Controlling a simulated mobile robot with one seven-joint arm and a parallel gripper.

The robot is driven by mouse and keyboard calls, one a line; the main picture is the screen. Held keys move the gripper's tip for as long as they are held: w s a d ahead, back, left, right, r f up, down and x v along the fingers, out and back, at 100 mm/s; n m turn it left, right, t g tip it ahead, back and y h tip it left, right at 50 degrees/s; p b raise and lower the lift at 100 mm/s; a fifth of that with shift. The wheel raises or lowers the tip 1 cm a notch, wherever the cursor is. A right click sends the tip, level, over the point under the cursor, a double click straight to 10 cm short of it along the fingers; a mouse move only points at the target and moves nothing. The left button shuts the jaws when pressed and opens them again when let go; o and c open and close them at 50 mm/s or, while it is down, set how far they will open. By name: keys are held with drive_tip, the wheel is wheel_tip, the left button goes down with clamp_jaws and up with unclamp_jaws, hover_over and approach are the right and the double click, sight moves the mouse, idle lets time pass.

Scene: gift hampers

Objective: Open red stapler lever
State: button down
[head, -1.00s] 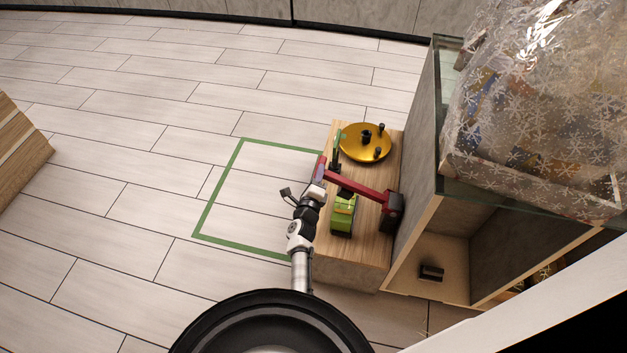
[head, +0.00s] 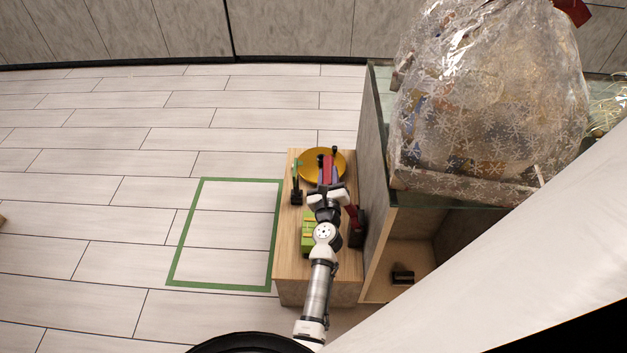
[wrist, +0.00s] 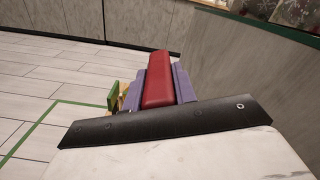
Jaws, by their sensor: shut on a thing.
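The red stapler lever (head: 326,168) shows between my gripper's purple fingers in the head view. Its lower red part (head: 352,214) meets a dark base (head: 357,235) at the right of the wooden table. In the wrist view the red lever (wrist: 158,80) lies lengthwise between the two purple finger pads. My gripper (wrist: 157,88) is shut on the lever; it is above the table in the head view (head: 327,180). My wrist hides the middle of the lever.
The wooden table (head: 290,260) holds a gold disc (head: 308,160) with dark posts, a green block (head: 307,238) and a small dark stand (head: 296,195). A grey shelf unit (head: 372,150) with a wrapped hamper (head: 480,110) stands close on the right. The green-outlined floor area at left is clear.

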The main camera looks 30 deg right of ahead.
drive_tip(key=shift+s+d+r+m, duration=0.3)
drive_tip(key=shift+s+d+m, duration=0.15)
drive_tip(key=shift+d, duration=0.25)
drive_tip(key=c, duration=1.1)
unclamp_jaws()
drive_tip(key=shift+s, duration=0.1)
drive_tip(key=shift+v, duration=3.7)
